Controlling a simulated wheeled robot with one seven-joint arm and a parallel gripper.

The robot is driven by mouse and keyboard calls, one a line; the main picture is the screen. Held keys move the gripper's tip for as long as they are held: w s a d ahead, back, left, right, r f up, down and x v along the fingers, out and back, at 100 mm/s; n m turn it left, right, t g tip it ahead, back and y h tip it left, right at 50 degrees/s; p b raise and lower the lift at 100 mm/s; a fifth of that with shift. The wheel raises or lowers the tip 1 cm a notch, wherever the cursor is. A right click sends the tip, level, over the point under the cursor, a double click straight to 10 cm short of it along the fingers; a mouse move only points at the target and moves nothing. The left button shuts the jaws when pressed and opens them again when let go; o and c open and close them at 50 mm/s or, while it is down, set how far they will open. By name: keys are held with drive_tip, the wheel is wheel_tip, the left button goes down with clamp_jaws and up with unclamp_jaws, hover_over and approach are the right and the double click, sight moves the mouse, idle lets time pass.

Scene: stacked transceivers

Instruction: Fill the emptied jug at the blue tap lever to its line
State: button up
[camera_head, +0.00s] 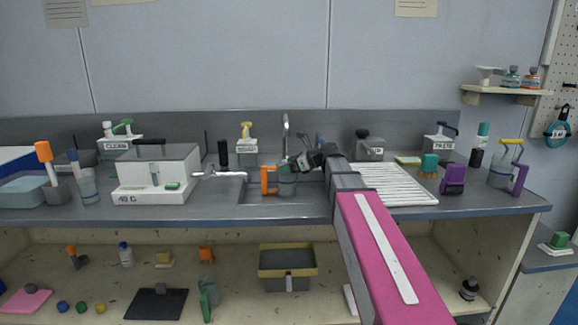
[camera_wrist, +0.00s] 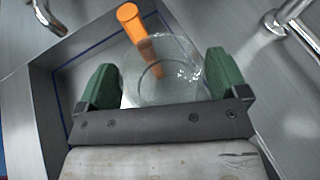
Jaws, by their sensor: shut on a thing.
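My gripper (camera_head: 297,163) is shut on a clear jug (camera_head: 287,185) with an orange handle (camera_head: 267,181). In the wrist view, the green fingers of my gripper (camera_wrist: 162,85) press on both sides of the jug (camera_wrist: 178,58), and its orange handle (camera_wrist: 138,30) points away from the wrist. The jug looks clear inside; I see no distinct liquid level or fill line. It is over the sink (camera_head: 258,199), near a tall chrome tap (camera_head: 285,128). A chrome pipe (camera_wrist: 297,22) shows at the wrist view's upper right.
A white ribbed drainboard (camera_head: 395,184) lies right of the sink. Labelled dispensers line the back of the counter.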

drive_tip(key=shift+f, duration=0.2)
drive_tip(key=o, duration=1.1)
